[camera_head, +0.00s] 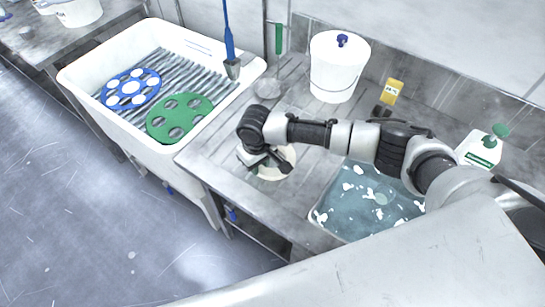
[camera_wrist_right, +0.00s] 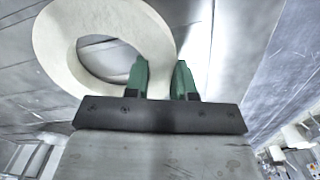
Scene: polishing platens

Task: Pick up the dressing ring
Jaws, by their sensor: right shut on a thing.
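The dressing ring (camera_wrist_right: 50,45) is a wide cream-white ring, seen in the right wrist view with its near rim between the green fingers of my right gripper (camera_wrist_right: 161,75). That gripper is shut on the ring's wall. In the head view the ring (camera_head: 287,157) shows over the ribbed metal drainboard, partly hidden by my right gripper (camera_head: 265,160) and wrist. I cannot tell whether the ring touches the board or hangs just above it. My left gripper is not in view.
A white sink (camera_head: 88,72) at left holds a blue carrier (camera_head: 119,75) and a green carrier (camera_head: 157,128). A white lidded bucket (camera_head: 335,75) and a yellow box (camera_head: 390,90) stand behind my arm. A water-filled basin (camera_head: 350,215) lies right; a white bottle (camera_head: 478,152) stands beyond.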

